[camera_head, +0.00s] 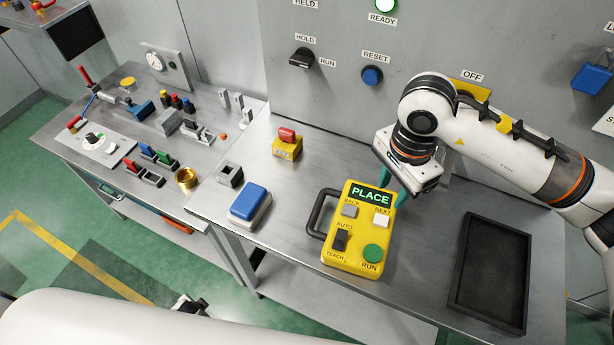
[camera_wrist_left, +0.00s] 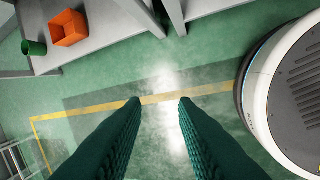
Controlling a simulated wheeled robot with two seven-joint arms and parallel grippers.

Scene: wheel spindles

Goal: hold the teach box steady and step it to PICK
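The yellow teach box (camera_head: 348,251) lies on the metal bench, its green display reading PLACE. It has a grey BACK button (camera_head: 349,211), a white NEXT button (camera_head: 381,221), a dark AUTO/TEACH switch (camera_head: 340,240), a green RUN button (camera_head: 373,251) and a black side handle (camera_head: 316,214). My right gripper (camera_head: 394,186) is just beyond its upper right corner, its green fingers apart; whether they touch the box is unclear. My left gripper (camera_wrist_left: 160,103) is open and empty above the floor; my left arm crosses the lower left of the head view.
A black tray (camera_head: 459,270) lies right of the box. A blue-topped block (camera_head: 250,205) and a yellow block with a red top (camera_head: 287,145) stand to its left. A panel with knobs rises behind. The left bench (camera_head: 75,120) is crowded with parts.

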